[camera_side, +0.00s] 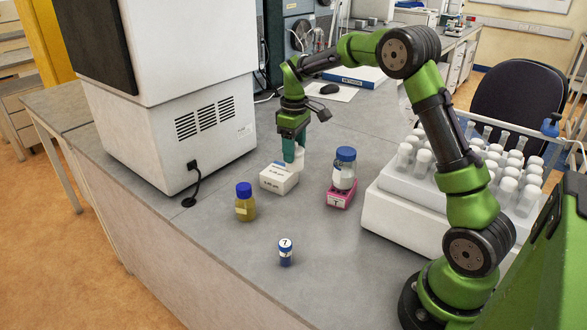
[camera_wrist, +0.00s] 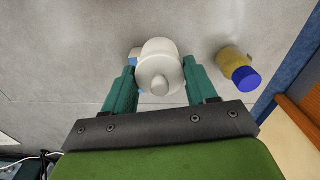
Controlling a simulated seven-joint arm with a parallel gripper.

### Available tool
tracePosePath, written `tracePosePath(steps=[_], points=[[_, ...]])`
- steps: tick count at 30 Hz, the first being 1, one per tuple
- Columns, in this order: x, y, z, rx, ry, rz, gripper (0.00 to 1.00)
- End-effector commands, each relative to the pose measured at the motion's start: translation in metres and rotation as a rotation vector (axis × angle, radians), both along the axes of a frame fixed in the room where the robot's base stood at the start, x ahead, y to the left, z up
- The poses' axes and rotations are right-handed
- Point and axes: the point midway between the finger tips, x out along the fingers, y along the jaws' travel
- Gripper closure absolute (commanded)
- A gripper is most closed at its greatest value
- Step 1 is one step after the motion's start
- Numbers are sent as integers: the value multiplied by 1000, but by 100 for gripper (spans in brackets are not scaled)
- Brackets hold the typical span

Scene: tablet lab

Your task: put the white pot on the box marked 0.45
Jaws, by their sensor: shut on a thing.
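The white pot (camera_wrist: 160,65), round with a small knob on top, is between the two teal fingers of my gripper (camera_wrist: 159,72) in the wrist view. In the side view my gripper (camera_side: 292,158) points down at the white box (camera_side: 278,181), and the pot shows as a white shape (camera_side: 299,162) at its fingers. The box has small dark print on its front, too small to read surely. The pot is at the box's top, towards its back right; I cannot tell whether it touches. In the wrist view the pot hides most of the box.
A yellow bottle with a blue cap (camera_side: 245,206) stands just in front of the box. A blue-capped jar (camera_side: 344,168) stands on a pink box (camera_side: 340,197) to the right. A small blue vial (camera_side: 286,253) stands nearer. A white rack of tubes (camera_side: 385,211) is at right.

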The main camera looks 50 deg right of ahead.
Motion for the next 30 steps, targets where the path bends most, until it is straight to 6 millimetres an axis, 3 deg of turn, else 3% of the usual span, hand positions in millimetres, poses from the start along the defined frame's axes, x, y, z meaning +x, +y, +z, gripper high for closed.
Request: tracePosePath(steps=[4, 12, 19, 30], points=[[21, -7, -2, -1, 0, 0, 71], [35, -10, -4, -1, 0, -1, 71], [35, -10, -36, 0, 2, -1, 71], [35, -10, -41, 0, 0, 0, 71]])
